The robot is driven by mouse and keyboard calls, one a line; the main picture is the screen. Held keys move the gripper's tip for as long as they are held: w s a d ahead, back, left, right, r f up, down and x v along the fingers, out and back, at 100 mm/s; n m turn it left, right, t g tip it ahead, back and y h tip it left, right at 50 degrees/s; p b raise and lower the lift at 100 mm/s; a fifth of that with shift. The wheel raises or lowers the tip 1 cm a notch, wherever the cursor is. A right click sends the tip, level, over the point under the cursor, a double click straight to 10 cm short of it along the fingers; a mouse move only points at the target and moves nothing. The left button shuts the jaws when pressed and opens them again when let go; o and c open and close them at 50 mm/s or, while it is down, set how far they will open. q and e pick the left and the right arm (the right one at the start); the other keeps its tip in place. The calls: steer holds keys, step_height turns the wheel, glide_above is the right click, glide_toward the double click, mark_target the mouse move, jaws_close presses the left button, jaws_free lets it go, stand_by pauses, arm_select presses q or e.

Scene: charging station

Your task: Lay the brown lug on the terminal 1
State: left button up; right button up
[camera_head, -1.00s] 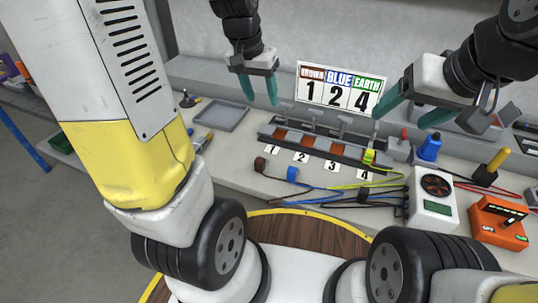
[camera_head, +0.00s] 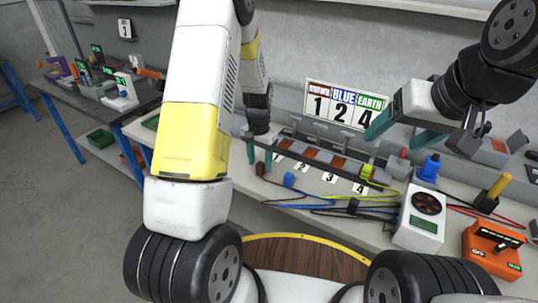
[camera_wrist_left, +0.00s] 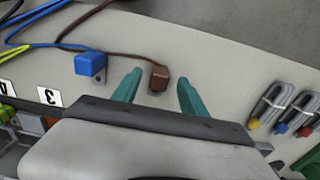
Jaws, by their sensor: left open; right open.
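The brown lug (camera_head: 260,169) lies on the bench at the left end of the loose cables; it also shows in the left wrist view (camera_wrist_left: 159,77). My left gripper (camera_head: 259,156) is open just above it. In the left wrist view the lug appears between the spread teal fingers (camera_wrist_left: 160,84), with a gap on both sides. Terminal 1 (camera_head: 289,144), a copper-coloured plate at the left end of the terminal block, is right of the left gripper and partly hidden. My right gripper (camera_head: 404,134) is open and empty above the right end of the block.
A blue lug (camera_head: 289,180) lies right of the brown one. A green-yellow lug (camera_head: 367,173) sits at the block's terminal 4 end. The sign (camera_head: 345,107) stands behind the block. A white meter (camera_head: 418,218) and an orange device (camera_head: 491,250) stand at right.

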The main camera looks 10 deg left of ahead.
mark_target(260, 163)
arm_select(q)
steer(key=shift+f, duration=1.55)
jaws_close()
steer(key=shift+r, duration=0.15)
